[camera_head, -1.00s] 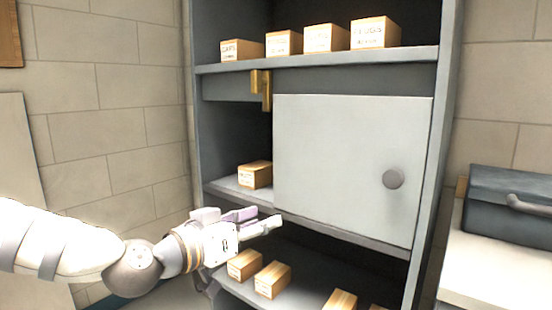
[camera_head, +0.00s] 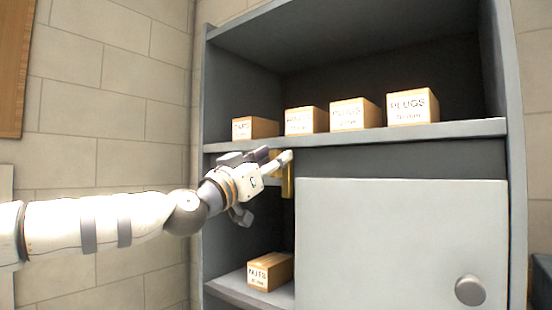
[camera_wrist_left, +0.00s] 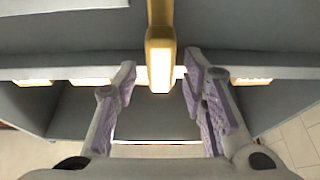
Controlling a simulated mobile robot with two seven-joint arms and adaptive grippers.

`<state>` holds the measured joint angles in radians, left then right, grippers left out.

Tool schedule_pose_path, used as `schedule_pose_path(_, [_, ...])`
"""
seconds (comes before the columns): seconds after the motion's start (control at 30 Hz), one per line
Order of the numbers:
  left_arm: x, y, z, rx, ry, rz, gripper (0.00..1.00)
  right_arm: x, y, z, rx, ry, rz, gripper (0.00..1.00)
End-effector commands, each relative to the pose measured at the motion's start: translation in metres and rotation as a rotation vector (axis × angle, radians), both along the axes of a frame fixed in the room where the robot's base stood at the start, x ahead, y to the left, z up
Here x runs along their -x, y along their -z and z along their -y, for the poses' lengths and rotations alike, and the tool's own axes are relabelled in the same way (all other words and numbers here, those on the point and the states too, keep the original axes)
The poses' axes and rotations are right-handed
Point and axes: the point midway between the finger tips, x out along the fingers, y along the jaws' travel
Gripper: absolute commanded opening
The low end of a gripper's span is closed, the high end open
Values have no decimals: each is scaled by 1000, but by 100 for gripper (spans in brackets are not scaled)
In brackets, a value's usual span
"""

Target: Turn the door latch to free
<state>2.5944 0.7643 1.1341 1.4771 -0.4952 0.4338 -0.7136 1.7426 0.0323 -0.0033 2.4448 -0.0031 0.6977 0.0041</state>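The brass door latch (camera_head: 288,184) hangs at the upper left of the grey door (camera_head: 395,235), just under the shelf. My left gripper (camera_head: 277,160) is in front of it and hides its upper part in the head view. In the left wrist view, the latch (camera_wrist_left: 160,57) points down toward the space between the two fingertips. My left gripper (camera_wrist_left: 161,78) is open there, with a purple-padded finger on each side and a gap to the latch. Whether the fingers touch it is not clear. My right gripper is not in view.
Labelled wooden boxes (camera_head: 412,107) stand on the shelf (camera_head: 360,142) just above the latch. A nuts box (camera_head: 270,271) sits in the open bay left of the door. The door has a round knob (camera_head: 470,290) at right. A brick wall (camera_head: 110,120) is at left.

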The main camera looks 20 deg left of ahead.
Motion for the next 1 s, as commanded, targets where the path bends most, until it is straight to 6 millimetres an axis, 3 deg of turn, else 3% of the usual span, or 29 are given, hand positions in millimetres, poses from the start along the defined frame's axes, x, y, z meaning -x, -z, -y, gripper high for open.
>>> schedule_pose_path(0.13, [-12,-4,4,0,0,-1,38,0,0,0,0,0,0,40])
schedule_pose_path(0.4, [-13,-6,5,1,-1,-1,38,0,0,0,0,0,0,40])
schedule_pose_path(0.57, [-13,-5,5,0,-1,-1,2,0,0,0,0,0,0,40])
schedule_pose_path(1.0, [-12,-7,15,-25,1,9,0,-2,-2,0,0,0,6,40])
